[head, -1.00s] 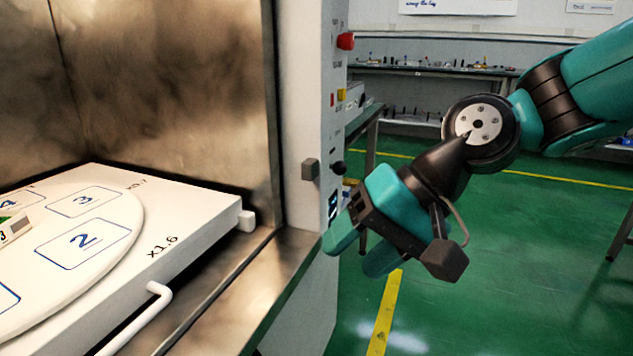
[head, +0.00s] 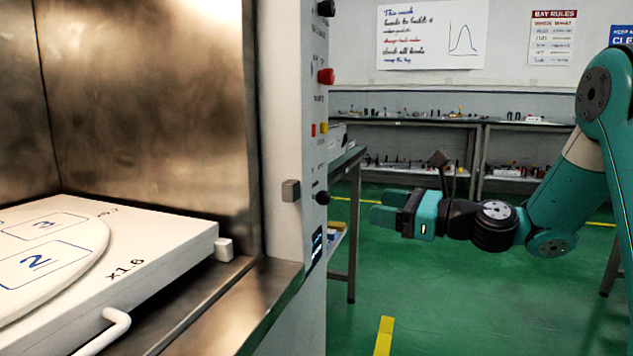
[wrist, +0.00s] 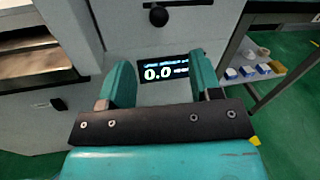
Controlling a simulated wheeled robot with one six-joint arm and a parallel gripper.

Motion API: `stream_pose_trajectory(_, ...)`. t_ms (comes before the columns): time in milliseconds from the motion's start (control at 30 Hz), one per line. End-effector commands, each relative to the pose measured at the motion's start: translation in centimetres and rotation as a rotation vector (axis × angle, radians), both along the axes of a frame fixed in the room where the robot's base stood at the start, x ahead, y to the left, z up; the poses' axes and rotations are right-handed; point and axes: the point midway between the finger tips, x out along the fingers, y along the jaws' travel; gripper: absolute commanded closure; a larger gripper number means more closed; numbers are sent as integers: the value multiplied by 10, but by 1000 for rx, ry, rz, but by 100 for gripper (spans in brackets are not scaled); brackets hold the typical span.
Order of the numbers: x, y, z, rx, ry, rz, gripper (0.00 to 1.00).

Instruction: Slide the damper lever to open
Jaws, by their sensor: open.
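A black round knob (head: 322,198), which looks like the damper lever, sticks out from the machine's side panel in the head view. In the wrist view the knob (wrist: 158,16) sits at the top, by a dark horizontal slot. My gripper (head: 382,206) is to the right of the panel, roughly level, with its fingers pointing left at it. It is apart from the knob. In the wrist view my gripper (wrist: 163,82) is open and empty, and a lit display (wrist: 163,70) reading 0.0 shows between its fingers.
A red button (head: 326,76) and another black knob (head: 326,8) are higher on the panel. A grey block (head: 290,190) juts from the front face. The open chamber holds a white sliding tray (head: 165,262). A bench (head: 352,160) stands behind the panel.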

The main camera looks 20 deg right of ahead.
Motion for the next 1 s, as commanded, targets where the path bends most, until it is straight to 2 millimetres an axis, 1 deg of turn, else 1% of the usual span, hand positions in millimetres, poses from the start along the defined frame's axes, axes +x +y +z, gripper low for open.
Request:
stream_pose_trajectory(33,2,4,8,2,7,2,42)
stream_pose_trajectory(367,26,28,7,-2,7,4,42)
stream_pose_trajectory(867,70,69,5,-5,4,4,42)
stream_pose_trajectory(900,77,76,0,-7,-1,6,42)
stream_pose_trajectory(1000,91,89,-1,-6,-2,5,42)
